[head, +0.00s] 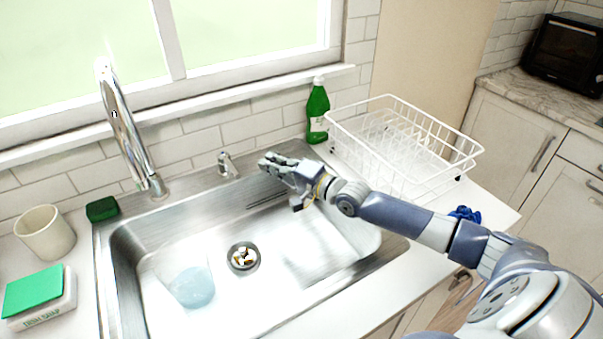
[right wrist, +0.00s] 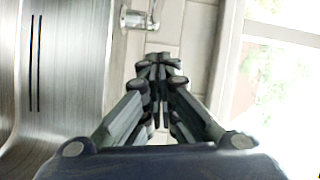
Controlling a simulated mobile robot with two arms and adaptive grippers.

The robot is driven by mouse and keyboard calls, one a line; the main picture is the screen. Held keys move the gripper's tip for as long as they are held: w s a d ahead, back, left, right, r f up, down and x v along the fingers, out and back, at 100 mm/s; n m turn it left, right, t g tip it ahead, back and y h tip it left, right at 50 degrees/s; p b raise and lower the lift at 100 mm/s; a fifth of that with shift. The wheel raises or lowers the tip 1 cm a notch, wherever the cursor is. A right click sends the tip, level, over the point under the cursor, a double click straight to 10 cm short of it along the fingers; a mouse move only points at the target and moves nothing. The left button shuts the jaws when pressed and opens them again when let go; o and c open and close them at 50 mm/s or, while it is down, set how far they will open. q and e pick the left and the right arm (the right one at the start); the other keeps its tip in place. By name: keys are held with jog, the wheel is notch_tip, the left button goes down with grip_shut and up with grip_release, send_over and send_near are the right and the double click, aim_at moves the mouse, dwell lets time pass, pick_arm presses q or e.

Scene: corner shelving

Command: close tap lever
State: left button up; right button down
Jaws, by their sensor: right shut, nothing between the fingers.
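The chrome tap (head: 130,128) rises behind the left part of the steel sink (head: 108,270). The small chrome tap lever (head: 227,164) stands on the sink's back rim, right of the tap. It also shows near the top of the right wrist view (right wrist: 140,18). My right gripper (head: 264,162) is shut and empty. It is over the sink's back edge, a short way right of the lever and apart from it, with its fingertips (right wrist: 157,62) pointing left in the head view. My left gripper is not in view.
A green bottle (head: 317,112) and a white dish rack (head: 405,185) stand right of the sink. A green sponge (head: 102,209), a cup (head: 45,234) and a soap box (head: 45,306) are on the left. A bluish cup (head: 192,287) lies in the sink. The window wall bounds the back.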

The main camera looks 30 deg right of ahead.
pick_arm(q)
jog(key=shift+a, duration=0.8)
pick_arm(e)
jog(key=s, duration=0.8)
jog(key=shift+s+d+r, duration=0.3)
jog(key=shift+d+r, duration=0.1)
jog(key=shift+r, duration=0.05)
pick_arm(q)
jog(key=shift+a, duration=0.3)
